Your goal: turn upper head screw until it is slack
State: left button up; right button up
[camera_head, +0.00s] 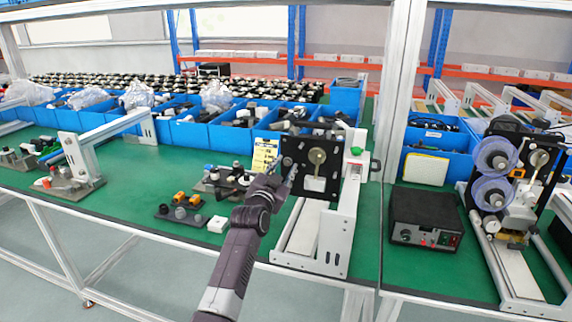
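A coder machine stands on the green bench near the middle, with a black face plate (322,195) on a white frame (341,220). A round brass-coloured disc (317,156) sits on the plate. My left arm rises from the bottom, and my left gripper (288,167) is at the left side of this plate. Its fingers are small and dark against the plate, so I cannot tell whether they are open or touching anything. I cannot make out the upper head screw; the gripper covers part of the plate's left edge. My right gripper is not in view.
A black control box (425,217) and a second coder with clear reels (493,192) stand to the right. Blue bins (232,137) line the back. Bare green bench shows at front left.

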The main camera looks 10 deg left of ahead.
pick_arm(q)
grip_shut()
jog(key=n, duration=0.1)
jog(key=n+p, duration=0.1)
jog(key=n, duration=0.1)
jog(key=shift+r+n+p, duration=0.25)
jog(key=shift+n+p, duration=0.15)
jog(key=n+p, duration=0.1)
jog(key=n, duration=0.3)
jog(key=shift+f, duration=0.1)
jog(key=shift+f+n, duration=0.1)
jog(key=shift+n, duration=1)
grip_release()
